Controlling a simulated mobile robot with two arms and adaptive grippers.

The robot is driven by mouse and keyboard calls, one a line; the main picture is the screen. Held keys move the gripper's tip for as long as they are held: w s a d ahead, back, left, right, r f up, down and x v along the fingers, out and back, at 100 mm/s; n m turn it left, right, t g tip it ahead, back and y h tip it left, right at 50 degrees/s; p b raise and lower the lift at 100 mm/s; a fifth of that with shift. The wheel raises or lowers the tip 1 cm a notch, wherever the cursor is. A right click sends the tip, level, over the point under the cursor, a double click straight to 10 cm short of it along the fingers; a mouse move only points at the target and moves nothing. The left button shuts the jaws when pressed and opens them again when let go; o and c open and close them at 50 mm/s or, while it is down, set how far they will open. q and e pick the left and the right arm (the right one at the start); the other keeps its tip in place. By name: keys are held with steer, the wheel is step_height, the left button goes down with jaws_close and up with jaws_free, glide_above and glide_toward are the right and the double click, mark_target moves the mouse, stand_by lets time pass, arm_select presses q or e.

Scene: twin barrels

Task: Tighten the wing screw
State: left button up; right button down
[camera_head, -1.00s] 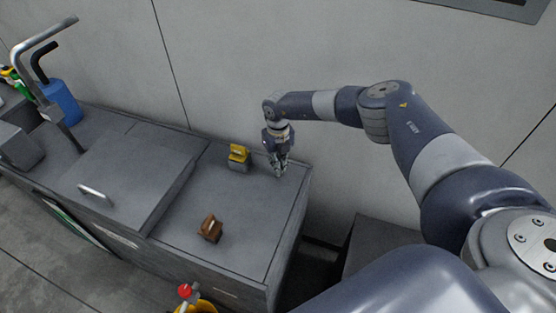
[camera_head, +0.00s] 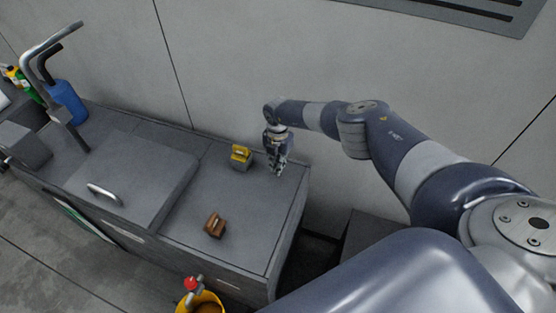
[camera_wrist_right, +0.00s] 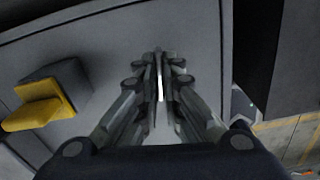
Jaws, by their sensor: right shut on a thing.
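My right gripper (camera_head: 277,168) points down over the right back part of the grey counter (camera_head: 237,200), close to its back edge. In the right wrist view its fingers (camera_wrist_right: 158,62) are close together, with a thin pale strip (camera_wrist_right: 160,82) between them. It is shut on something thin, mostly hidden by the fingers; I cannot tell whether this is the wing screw. I cannot make out a wing screw anywhere else. My left gripper is not in view.
A yellow and grey block (camera_head: 241,157) stands left of my right gripper, apart from it. A brown block (camera_head: 215,225) sits nearer the counter's front. A hatch with a handle (camera_head: 104,194), a tap (camera_head: 62,115) and a blue container (camera_head: 68,102) are at left.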

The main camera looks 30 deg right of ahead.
steer(key=m+p, duration=0.2)
steer(key=m, duration=0.2)
steer(key=shift+s+m, duration=0.1)
steer(key=shift+m, duration=0.3)
steer(key=m, duration=0.3)
steer(key=shift+m+p, duration=0.3)
steer(key=shift+p, duration=0.1)
steer(key=shift+m, duration=4)
